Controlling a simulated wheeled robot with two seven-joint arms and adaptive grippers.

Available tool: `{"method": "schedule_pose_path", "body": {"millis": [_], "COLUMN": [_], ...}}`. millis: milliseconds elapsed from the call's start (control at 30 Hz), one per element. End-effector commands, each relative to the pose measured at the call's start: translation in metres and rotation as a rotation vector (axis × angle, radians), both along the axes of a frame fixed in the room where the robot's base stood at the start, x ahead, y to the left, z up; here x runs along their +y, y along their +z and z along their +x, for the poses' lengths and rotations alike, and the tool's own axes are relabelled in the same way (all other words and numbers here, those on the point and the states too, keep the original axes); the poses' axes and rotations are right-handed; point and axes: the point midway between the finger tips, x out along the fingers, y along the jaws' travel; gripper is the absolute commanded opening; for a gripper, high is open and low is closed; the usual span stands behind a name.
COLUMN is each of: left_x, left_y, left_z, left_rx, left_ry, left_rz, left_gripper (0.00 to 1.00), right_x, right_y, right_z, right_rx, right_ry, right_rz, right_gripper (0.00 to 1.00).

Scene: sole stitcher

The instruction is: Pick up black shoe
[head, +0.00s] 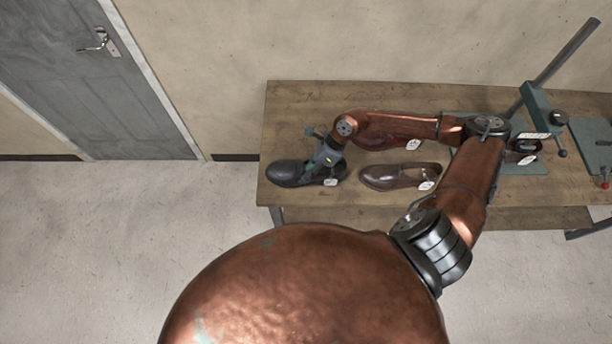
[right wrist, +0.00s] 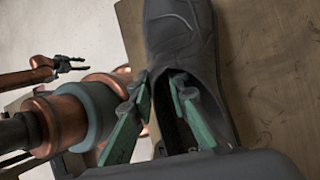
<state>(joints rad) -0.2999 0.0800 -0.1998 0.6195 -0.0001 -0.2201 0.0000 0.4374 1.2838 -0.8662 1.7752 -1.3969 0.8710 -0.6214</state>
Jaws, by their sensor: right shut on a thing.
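The black shoe (head: 288,174) lies at the left end of the wooden table, toe to the left, with a white tag at its heel end. It also shows in the right wrist view (right wrist: 185,40). My right gripper (head: 323,160) reaches down at the shoe's opening. In the right wrist view the gripper (right wrist: 160,84) is shut on the shoe's side wall, one green finger outside and the other inside the opening. The shoe appears to rest on the table. My left gripper (right wrist: 70,64) shows small at the left of the right wrist view, with its fingers apart.
A brown shoe (head: 395,177) lies just right of the black one. A dark red shoe (head: 390,142) is behind, partly hidden by my arm. A green stitching machine (head: 541,107) stands at the right. The wooden table (head: 300,100) is bare at its back left.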

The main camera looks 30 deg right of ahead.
Motion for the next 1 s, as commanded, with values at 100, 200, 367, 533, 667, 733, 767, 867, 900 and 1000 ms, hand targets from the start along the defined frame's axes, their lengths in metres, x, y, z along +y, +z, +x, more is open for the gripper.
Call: {"method": "schedule_pose_path", "body": {"millis": [100,200,367,533,667,733,767,867,900,1000], "left_x": [0.000,0.000,0.000,0.000,0.000,0.000,0.000,0.000,0.000,0.000], "left_y": [0.001,0.001,0.003,0.007,0.014,0.017,0.019,0.023,0.024,0.026], "left_z": [0.000,-0.001,0.000,0.001,0.002,0.003,0.003,0.004,0.004,0.004], "left_rx": [0.000,0.001,0.000,-0.001,-0.004,-0.005,-0.005,-0.007,-0.007,-0.008], "left_ry": [0.000,0.000,0.000,0.000,0.000,0.000,0.000,0.000,0.000,0.000], "left_rz": [0.000,0.000,0.000,0.001,0.000,0.000,0.000,0.000,0.000,0.000], "left_gripper": [0.40,0.40,0.40,0.40,0.40,0.40,0.40,0.40,0.40,0.40], "right_x": [-0.006,-0.018,-0.038,-0.057,-0.067,-0.070,-0.072,-0.076,-0.077,-0.079], "right_y": [0.021,0.044,0.077,0.093,0.102,0.105,0.107,0.110,0.111,0.112], "right_z": [-0.006,-0.023,-0.054,-0.081,-0.095,-0.101,-0.103,-0.108,-0.110,-0.112], "right_rx": [-0.004,0.000,0.006,0.005,0.003,0.003,0.003,0.000,0.001,-0.001], "right_ry": [0.001,0.000,-0.002,0.000,-0.001,0.001,0.000,0.000,0.000,0.006], "right_rz": [-0.003,-0.006,-0.007,-0.005,-0.003,-0.003,-0.002,0.000,-0.001,0.001], "right_gripper": [0.00,0.00,0.00,0.00,0.00,0.00,0.00,0.00,0.00,0.00]}}
